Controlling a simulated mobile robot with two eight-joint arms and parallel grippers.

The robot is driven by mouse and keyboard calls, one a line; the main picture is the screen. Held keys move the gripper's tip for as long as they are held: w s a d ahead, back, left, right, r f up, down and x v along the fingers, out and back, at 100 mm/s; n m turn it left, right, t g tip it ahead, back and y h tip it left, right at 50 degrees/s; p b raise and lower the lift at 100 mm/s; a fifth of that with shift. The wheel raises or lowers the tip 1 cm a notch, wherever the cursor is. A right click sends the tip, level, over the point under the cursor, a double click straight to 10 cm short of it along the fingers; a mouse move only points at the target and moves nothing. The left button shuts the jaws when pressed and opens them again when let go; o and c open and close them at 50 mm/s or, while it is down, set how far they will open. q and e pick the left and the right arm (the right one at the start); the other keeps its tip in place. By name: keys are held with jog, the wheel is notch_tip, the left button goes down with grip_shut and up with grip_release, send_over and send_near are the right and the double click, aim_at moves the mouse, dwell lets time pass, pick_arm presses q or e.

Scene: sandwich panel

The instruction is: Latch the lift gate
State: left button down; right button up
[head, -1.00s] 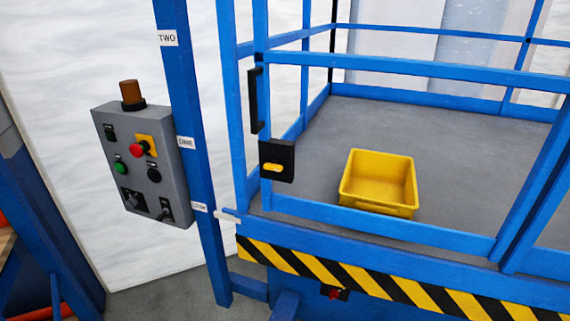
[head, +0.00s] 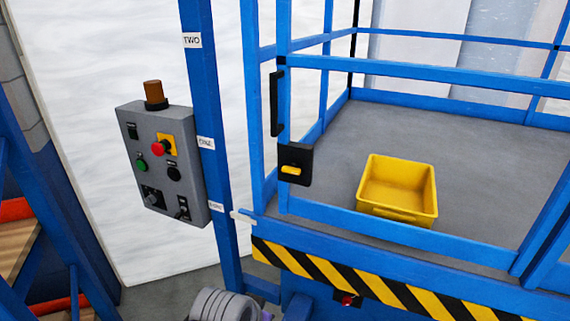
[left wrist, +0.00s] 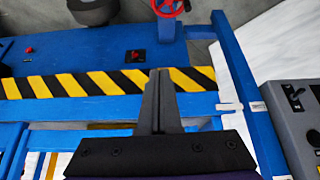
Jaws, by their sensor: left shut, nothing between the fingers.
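The blue lift gate (head: 420,73) stands across the front of the lift platform in the head view. Its left upright carries a black handle (head: 276,103) and, lower down, a black latch box (head: 296,164) with a yellow lever (head: 291,170) lying about level. I cannot tell whether the latch is engaged. My left gripper (left wrist: 158,74) is shut and empty in the left wrist view, seen in front of the platform's striped edge. My right gripper is in neither view.
A grey control box (head: 162,165) with buttons and an orange beacon hangs on the blue post left of the gate. A yellow bin (head: 397,215) sits on the platform floor. Black-and-yellow striping (head: 330,272) marks the platform edge. A red wheel (left wrist: 171,6) shows in the left wrist view.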

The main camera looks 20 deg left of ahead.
pick_arm(q)
jog(key=w+a+r+t, duration=0.1)
jog(key=w+a+r, duration=0.1)
jog(key=w+r, duration=0.5)
jog(key=w+a+r+t, duration=0.1)
jog(key=w+a+r, duration=0.1)
jog(key=w+r, duration=0.6)
jog(key=w+a+r+t, duration=0.1)
jog(key=w+a+r, duration=0.2)
jog(key=r, duration=1.4)
jog(key=w, duration=0.4)
jog(key=shift+w+m, duration=0.3)
jog(key=shift+w, duration=0.1)
send_over(293, 168)
jog(key=s+a, duration=0.2)
notch_tip(293, 168, down, 7)
jog(key=shift+s+f+b, duration=0.1)
jog(key=shift+b, duration=0.25)
notch_tip(293, 168, down, 3)
jog(key=shift+r+b, duration=0.15)
jog(key=shift+b, duration=0.25)
jog(key=shift+f, duration=0.6)
